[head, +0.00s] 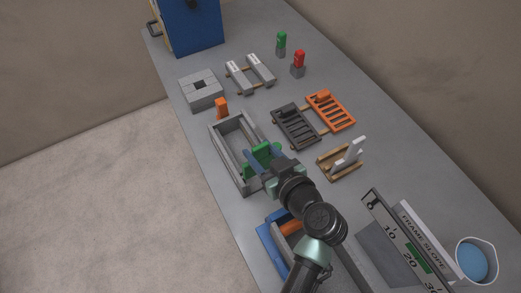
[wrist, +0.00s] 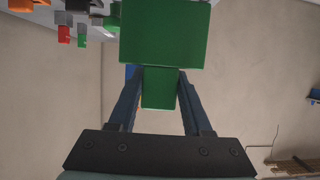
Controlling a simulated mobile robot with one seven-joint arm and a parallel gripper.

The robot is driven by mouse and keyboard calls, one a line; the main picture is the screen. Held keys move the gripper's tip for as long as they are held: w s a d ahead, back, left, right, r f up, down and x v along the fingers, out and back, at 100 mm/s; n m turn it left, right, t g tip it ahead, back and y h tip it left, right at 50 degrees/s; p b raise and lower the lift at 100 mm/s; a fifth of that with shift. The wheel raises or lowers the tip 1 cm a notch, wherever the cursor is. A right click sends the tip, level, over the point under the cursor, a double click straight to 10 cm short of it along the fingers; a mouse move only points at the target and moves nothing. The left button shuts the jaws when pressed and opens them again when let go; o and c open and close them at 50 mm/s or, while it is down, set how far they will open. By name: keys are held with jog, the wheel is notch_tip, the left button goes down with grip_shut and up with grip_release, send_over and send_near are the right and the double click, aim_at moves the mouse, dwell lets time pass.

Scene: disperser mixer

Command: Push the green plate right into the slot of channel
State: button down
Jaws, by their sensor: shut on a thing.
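The green plate (head: 262,153) stands over the grey channel (head: 224,153), a long open-topped frame with raised walls. My gripper (head: 261,168) is shut on the green plate's handle, at the near right part of the channel. In the wrist view, the plate (wrist: 165,35) fills the top middle, and its narrower green handle sits between the two dark blue fingers of my gripper (wrist: 159,85). The plate's lower edge and any slot in the channel are hidden, so I cannot tell how the plate sits in it.
An orange block (head: 221,107) stands at the channel's far end. A dark slatted rack (head: 296,128), an orange rack (head: 331,111) and a wooden stand (head: 335,166) lie to the right. A blue tray (head: 269,236) is nearer.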

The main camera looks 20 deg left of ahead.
jog(key=shift+f+b, duration=0.95)
jog(key=shift+b, duration=0.1)
jog(key=shift+r, duration=0.25)
jog(key=shift+r+p, duration=0.35)
jog(key=shift+r, duration=0.05)
jog(key=shift+b, duration=0.65)
dwell(1.8)
jog(key=shift+f, duration=0.15)
jog(key=shift+f+b, duration=0.35)
jog(key=shift+b, duration=0.15)
jog(key=shift+f, duration=0.1)
jog(key=shift+c, duration=1.3)
grip_release()
